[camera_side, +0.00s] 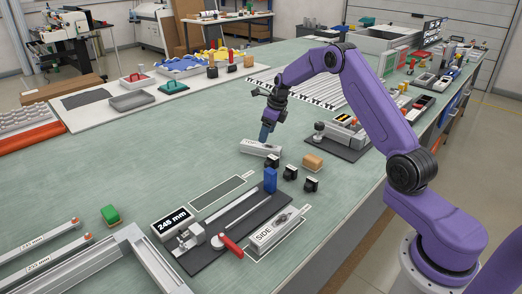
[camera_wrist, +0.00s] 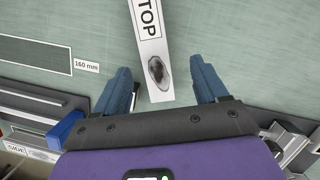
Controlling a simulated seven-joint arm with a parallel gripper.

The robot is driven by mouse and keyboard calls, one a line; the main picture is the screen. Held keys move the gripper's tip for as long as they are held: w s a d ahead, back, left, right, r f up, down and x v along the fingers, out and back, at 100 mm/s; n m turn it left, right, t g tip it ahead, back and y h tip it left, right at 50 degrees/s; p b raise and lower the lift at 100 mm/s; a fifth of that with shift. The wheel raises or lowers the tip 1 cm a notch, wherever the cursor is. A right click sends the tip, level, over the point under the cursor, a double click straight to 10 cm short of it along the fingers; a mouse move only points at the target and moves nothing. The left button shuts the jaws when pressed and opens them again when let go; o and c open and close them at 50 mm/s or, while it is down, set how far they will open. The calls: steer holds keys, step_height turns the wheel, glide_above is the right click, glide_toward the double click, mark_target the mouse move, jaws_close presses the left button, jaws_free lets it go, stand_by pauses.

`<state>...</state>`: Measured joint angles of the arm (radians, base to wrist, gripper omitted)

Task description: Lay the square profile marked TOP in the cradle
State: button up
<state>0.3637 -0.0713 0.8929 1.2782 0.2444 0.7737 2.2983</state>
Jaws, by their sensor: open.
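The square profile marked TOP (camera_side: 259,149) is a short pale bar lying on the green bench. In the wrist view the profile (camera_wrist: 143,50) shows its TOP label and a dark oval mark near its near end. My gripper (camera_side: 266,136) is over this profile, pointing down. In the wrist view its open blue fingers (camera_wrist: 161,75) stand on either side of the profile's near end, with gaps on both sides. A long dark fixture (camera_side: 205,256) with metal rails, a blue block and a red handle lies nearer the front; it appears to hold the cradle.
A profile marked SIDE (camera_side: 268,235) lies in an outlined area right of the fixture. An outlined dark area (camera_side: 222,194) left of it is empty. Black clamps (camera_side: 290,172) and a tan block (camera_side: 312,162) stand close to my gripper. A 245 mm sign (camera_side: 172,219) stands by the fixture.

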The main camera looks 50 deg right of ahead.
mark_target(261, 145)
steer(key=shift+a+x, duration=0.2)
steer(key=shift+x, duration=1.15)
steer(key=shift+a+x, duration=0.2)
steer(key=shift+x, duration=1.15)
steer(key=shift+r, duration=0.1)
steer(key=c, duration=1.2)
steer(key=shift+c, duration=0.5)
steer(key=shift+r, duration=0.15)
